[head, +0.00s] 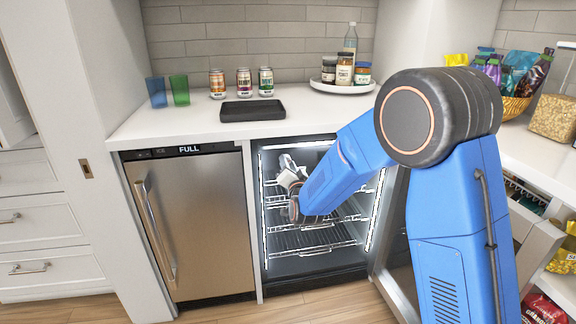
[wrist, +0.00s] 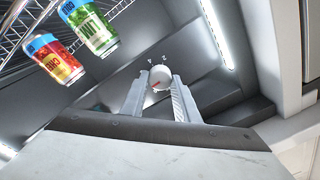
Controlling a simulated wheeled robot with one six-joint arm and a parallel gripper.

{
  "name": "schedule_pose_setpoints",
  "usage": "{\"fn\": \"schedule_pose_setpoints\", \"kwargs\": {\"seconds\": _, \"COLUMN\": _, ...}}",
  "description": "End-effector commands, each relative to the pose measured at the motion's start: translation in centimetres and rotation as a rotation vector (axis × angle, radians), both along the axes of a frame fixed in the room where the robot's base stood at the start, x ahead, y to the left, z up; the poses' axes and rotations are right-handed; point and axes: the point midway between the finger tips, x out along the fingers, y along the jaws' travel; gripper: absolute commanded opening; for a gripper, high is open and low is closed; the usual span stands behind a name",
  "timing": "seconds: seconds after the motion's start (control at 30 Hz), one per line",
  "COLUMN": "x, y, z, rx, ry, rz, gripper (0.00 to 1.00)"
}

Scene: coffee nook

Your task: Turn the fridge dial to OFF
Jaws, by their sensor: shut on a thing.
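The fridge dial (wrist: 161,74) is a small round white knob with a red mark, set on the grey inner wall of the fridge. Small characters surround it, too small to read surely; the red mark points to the lower left in the wrist view. My gripper (wrist: 158,86) is shut on the dial, one finger on each side. In the head view the open, lit fridge (head: 312,251) has wire shelves, and my gripper (head: 290,172) reaches into its upper part. The dial is not visible there.
Two cans, one green (wrist: 92,27) and one red-yellow (wrist: 58,60), are near a wire rack inside the fridge. A shut steel appliance (head: 205,225) marked FULL stands left. The counter above holds a black tray (head: 253,110), cups and cans. The open fridge door is at right.

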Motion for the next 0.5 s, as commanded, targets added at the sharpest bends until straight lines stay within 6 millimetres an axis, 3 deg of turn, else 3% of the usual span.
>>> {"fn": "schedule_pose_setpoints", "kwargs": {"seconds": 0.5, "x": -0.08, "y": 0.00, "z": -0.15, "rx": -0.473, "ry": -0.132, "rz": 0.002, "gripper": 0.06}}
